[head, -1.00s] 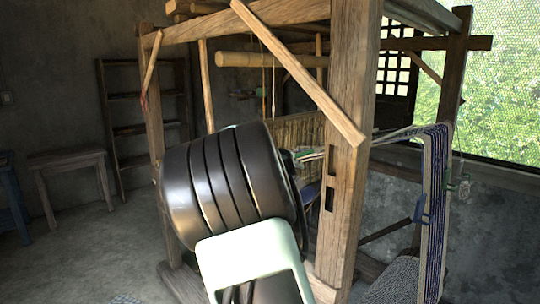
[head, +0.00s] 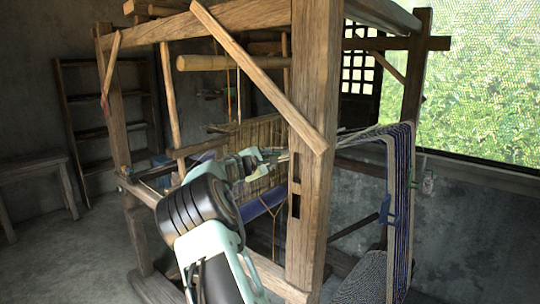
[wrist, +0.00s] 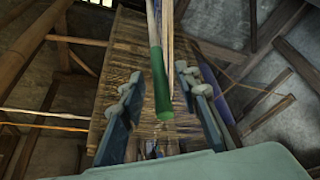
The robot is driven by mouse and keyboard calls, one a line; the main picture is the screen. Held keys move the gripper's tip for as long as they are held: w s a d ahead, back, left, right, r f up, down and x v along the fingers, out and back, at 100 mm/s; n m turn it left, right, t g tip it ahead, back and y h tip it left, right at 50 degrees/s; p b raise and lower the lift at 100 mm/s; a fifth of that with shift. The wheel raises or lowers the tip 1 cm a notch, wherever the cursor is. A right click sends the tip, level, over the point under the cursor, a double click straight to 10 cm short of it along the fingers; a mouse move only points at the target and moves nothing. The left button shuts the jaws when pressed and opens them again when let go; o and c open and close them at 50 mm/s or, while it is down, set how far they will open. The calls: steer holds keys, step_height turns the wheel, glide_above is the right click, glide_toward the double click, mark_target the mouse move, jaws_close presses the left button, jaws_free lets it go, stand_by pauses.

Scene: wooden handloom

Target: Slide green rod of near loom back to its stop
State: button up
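The loom (head: 316,100) stands ahead, a tall wooden frame. My arm reaches into it from the front, and my gripper (head: 254,160) is inside the frame beside the bamboo-slatted panel (head: 262,133). In the wrist view, the green rod (wrist: 159,88) points toward the camera, pale farther back and green at its near end. My gripper (wrist: 163,80) is open, with one finger on each side of the rod. Gaps show between the rod and both fingers. The rod's far end and its stop cannot be made out.
A slanted brace (head: 255,75) and the thick front post stand close to my arm. A blue cloth roll (head: 264,204) lies below my gripper. Striped warp threads (head: 399,185) hang at the right. A shelf (head: 88,110) and a small table (head: 35,165) stand at the left wall.

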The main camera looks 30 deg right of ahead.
steer(key=shift+p+x, duration=0.3)
steer(key=shift+x, duration=0.7)
steer(key=shift+c, duration=0.2)
jaws_close()
